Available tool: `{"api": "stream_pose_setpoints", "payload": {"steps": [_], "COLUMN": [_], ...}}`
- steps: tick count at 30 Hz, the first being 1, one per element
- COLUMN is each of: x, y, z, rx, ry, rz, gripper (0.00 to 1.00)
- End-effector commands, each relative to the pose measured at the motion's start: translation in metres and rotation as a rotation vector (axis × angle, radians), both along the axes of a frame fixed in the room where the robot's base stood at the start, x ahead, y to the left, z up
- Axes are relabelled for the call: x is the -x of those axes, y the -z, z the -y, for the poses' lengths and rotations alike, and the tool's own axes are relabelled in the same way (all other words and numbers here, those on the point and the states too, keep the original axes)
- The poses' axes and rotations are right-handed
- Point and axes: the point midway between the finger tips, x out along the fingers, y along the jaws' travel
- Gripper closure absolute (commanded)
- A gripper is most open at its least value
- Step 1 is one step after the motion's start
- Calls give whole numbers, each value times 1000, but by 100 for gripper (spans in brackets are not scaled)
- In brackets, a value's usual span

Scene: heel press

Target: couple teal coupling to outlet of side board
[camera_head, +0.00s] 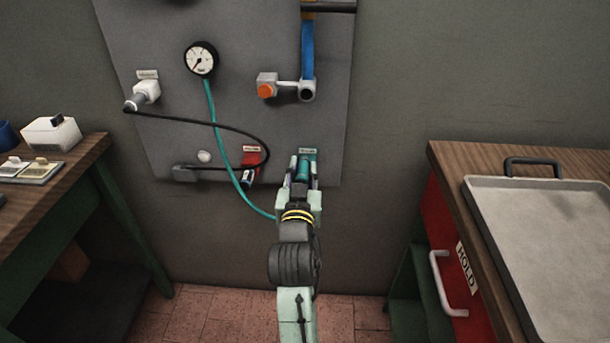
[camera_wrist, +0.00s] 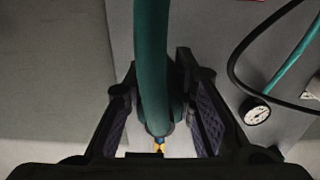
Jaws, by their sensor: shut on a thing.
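The teal coupling (camera_head: 303,170) sits between the fingers of my gripper (camera_head: 303,177), close in front of the lower right of the grey side board (camera_head: 290,130). In the wrist view my gripper (camera_wrist: 160,135) is shut around the end of the teal hose (camera_wrist: 151,70), which ends in a blue ring and a yellow-orange tip (camera_wrist: 158,146). A teal outlet block (camera_head: 309,155) under a small label shows just behind my fingertips. Its mouth is hidden by my gripper, so I cannot tell whether coupling and outlet touch.
A teal hose hangs from the round gauge (camera_head: 201,59) and passes behind my arm. A black hose (camera_head: 215,127) loops left of my gripper, near a red fitting (camera_head: 251,160). A bench with a tray (camera_head: 490,205) stands right, a wooden table (camera_head: 88,160) left.

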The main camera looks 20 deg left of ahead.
Motion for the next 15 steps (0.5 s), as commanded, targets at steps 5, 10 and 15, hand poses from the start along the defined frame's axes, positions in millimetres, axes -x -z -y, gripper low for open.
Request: {"api": "stream_pose_setpoints", "payload": {"steps": [5,10,15], "x": [0,0,0], "y": [-19,-31,-45], "z": [0,0,0], "rx": [-1,-1,-1], "ry": [0,0,0], "rz": [2,2,2], "gripper": [100,100,100]}}
